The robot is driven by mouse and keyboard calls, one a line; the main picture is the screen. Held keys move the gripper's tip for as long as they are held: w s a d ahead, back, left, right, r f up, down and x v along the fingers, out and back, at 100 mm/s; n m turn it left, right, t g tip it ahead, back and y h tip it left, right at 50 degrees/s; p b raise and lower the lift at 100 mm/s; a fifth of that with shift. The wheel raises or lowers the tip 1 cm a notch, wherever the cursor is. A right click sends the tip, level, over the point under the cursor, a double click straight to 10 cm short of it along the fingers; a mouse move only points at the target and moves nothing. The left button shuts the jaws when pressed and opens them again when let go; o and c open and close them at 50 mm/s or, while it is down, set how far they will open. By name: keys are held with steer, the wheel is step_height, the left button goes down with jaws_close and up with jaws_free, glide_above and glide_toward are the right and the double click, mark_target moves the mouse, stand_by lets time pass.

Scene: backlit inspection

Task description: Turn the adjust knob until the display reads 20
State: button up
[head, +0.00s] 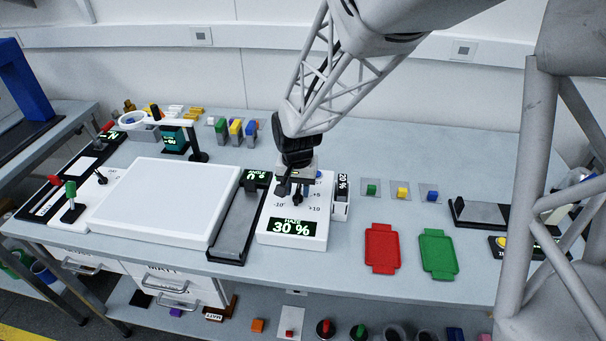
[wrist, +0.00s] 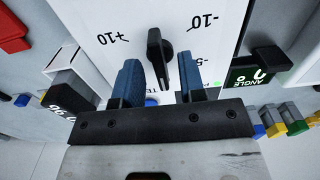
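The white meter box (head: 268,235) stands mid-bench, with a green-lit display (head: 292,228) reading "HAZE 30 %". Its black adjust knob (wrist: 160,58) shows in the wrist view on the white face, among marks such as +10, -10 and -5. My gripper (head: 296,187) is over the box's upper part and partly hides the knob in the head view. In the wrist view my gripper's blue fingertips (wrist: 158,72) are apart, one on each side of the knob, with gaps visible. Whether they reach down to the knob's height is hard to tell.
An ANGLE unit (head: 232,228) and a white light panel (head: 165,203) lie left. Red (head: 381,249) and green (head: 438,255) trays lie right, with bare bench between them and the meter.

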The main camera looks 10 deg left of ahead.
steer(key=shift+f, duration=0.7)
jaws_close()
